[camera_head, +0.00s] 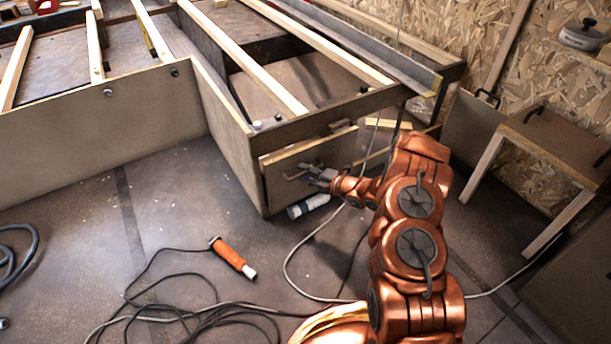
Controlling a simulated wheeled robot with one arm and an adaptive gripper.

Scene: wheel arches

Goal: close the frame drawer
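The wooden frame (228,125) stands on the floor, with slats across its top. The frame drawer's flat front panel (285,190) shows at its near right end, below the top rail. A gap shows above the panel, with pieces of light wood in it; how far the drawer stands out is hard to tell. My gripper (298,172) is in front of the panel, close to its face. Its fingers are small against the panel. I cannot tell whether they touch it or are around a handle. My copper-coloured arm hides the area right of the panel.
An orange-handled tool (232,257) and loose dark cables (190,315) lie on the floor in front. A grey-white cylinder (308,205) lies below the drawer. A small wooden table (560,145) stands at right. The floor left of the drawer is mostly clear.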

